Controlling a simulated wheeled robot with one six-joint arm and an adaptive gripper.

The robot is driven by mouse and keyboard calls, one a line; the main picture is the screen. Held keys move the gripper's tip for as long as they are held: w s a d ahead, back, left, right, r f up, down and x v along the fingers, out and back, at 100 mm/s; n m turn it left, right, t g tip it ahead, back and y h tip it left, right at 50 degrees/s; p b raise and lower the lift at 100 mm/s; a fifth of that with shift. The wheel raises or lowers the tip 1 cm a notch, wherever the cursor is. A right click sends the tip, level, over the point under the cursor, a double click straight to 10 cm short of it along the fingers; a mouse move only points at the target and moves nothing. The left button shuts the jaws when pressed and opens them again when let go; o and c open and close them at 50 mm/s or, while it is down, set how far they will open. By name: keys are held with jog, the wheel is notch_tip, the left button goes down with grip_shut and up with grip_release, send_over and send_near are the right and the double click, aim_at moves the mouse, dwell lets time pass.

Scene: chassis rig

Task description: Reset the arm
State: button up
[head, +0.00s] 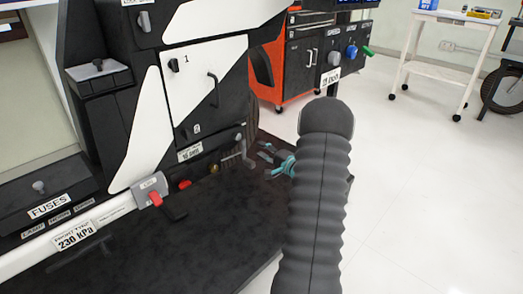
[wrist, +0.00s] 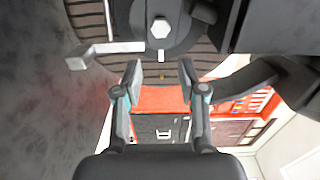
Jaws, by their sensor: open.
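My arm (head: 318,200), dark grey and ribbed, rises through the right half of the head view and hides part of the scene behind it. My gripper (wrist: 161,80) is open in the wrist view, with a clear gap between its two fingers and nothing held. In the head view only teal and grey parts of my gripper (head: 284,165) show left of the arm, near the low right end of the chassis rig (head: 130,150). A hub with a pale hex nut (wrist: 160,28) lies just past the fingertips, apart from them.
A pale bent lever (wrist: 105,50) is left of the fingers. A red tool cabinet (wrist: 165,98) shows beyond them, and an orange cabinet (head: 275,72) stands behind the rig. A red-handled valve (head: 155,198) is on the rig. A white cart (head: 440,75) stands far right. Floor (head: 430,190) right is clear.

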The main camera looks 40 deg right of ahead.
dwell(0.4)
jog(key=s+a+f+m+g+y, duration=0.1)
jog(key=s+a+f+g+y, duration=0.4)
jog(key=a, duration=0.3)
jog(key=s+a+r+n+g+p, duration=0.1)
jog(key=s+a+r+n+g, duration=0.1)
jog(key=s+a+g, duration=0.4)
jog(key=s+a+r+n+g+p, duration=0.1)
jog(key=s+a+r+n+g, duration=0.2)
jog(key=a, duration=0.5)
jog(key=s+a+r+n+h+p, duration=0.2)
jog(key=s+a+r+n+p, duration=0.1)
jog(key=r, duration=0.6)
jog(key=s+a+r+n+t+h+p, duration=0.1)
jog(key=s+a+r+n+h+p, duration=0.2)
jog(key=s, duration=0.7)
jog(key=s+a+r+n+h+p, duration=0.2)
jog(key=s+a+r+n, duration=0.4)
jog(key=a+r, duration=0.4)
notch_tip(320, 180, up, 5)
jog(key=shift+s+f+t+h+p, duration=0.2)
jog(key=shift+t+h+p, duration=0.1)
jog(key=shift+t+p, duration=0.1)
